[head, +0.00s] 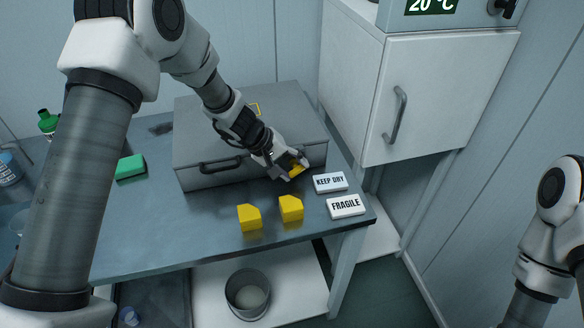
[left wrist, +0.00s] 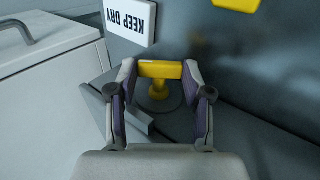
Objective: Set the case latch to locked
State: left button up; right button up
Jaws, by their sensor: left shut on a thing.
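The grey case (head: 215,130) lies closed on the table, with a dark carry handle (head: 220,164) on its front. The yellow case latch (head: 297,168) is at the right part of the case front. My left gripper (head: 293,172) is at the latch. In the left wrist view, the latch's yellow bar (left wrist: 160,69) lies crosswise between the fingers of my left gripper (left wrist: 160,80), which are shut on it. A round dark base (left wrist: 158,95) shows behind the bar. My right gripper is out of view; only part of my right arm shows at the right edge.
Two yellow blocks (head: 249,217) stand on the table (head: 180,235) in front of the case. The KEEP DRY label block (head: 330,182) and the FRAGILE block (head: 346,206) lie right of the gripper. A green block (head: 130,167) lies left. A white cabinet (head: 430,100) stands right of the case.

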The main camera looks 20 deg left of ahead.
pick_arm(q)
jog(key=o, duration=1.1)
jog(key=shift+f, duration=0.15)
jog(key=shift+o, duration=0.3)
jog(key=shift+a+r, duration=0.2)
jog(key=shift+r, duration=0.25)
jog(key=v, duration=1.1)
jog(key=shift+s, duration=0.1)
